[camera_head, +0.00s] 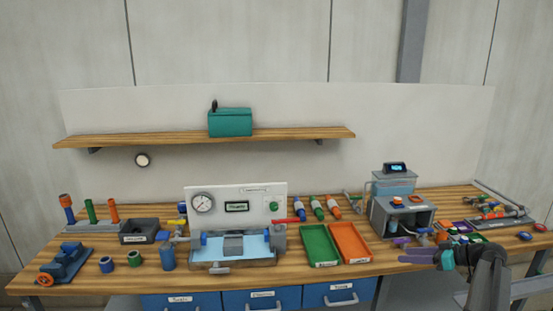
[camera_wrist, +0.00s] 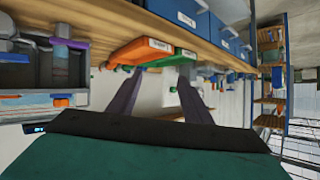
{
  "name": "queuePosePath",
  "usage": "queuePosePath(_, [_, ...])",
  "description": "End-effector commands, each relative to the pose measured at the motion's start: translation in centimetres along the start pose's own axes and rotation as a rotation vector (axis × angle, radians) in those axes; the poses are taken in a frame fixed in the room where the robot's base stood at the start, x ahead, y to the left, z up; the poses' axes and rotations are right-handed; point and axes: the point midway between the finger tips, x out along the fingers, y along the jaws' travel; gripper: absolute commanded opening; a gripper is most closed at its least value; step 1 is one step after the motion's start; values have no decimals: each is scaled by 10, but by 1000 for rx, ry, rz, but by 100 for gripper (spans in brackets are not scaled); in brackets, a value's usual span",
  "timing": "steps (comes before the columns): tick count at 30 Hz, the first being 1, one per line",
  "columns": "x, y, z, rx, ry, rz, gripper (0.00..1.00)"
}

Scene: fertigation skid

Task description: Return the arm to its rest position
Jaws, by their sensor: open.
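My gripper (camera_head: 408,256) is at the front right of the wooden bench (camera_head: 90,275) in the head view, its fingers pointing left and my dark arm reaching in from the lower right. In the wrist view its two long, dark purplish fingers (camera_wrist: 158,88) stand apart with nothing between them. The gripper is open and empty. It appears near the bench's front edge, right of the orange tray (camera_head: 350,242) and in front of the grey box unit (camera_head: 380,218). Its exact height above the bench is hard to tell.
A green tray (camera_head: 319,245) lies beside the orange one. A test panel with a gauge (camera_head: 203,202) stands mid-bench. Blue drawers (camera_head: 274,299) hang below the front edge. Several small coloured parts and pipe fittings crowd the right end, close to my gripper. A shelf (camera_head: 170,138) is behind.

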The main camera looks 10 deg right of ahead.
Motion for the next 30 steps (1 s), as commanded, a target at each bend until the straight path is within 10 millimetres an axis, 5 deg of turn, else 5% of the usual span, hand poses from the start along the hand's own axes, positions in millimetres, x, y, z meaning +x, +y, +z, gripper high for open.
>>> queuePosePath(6, [98,-52,34,16,-59,-132,45])
queuePosePath(15, [206,-136,97,45,-184,-286,45])
queuePosePath(24, [284,-237,175,104,-363,-419,45])
queuePosePath(30, [318,-309,236,152,-517,-486,45])
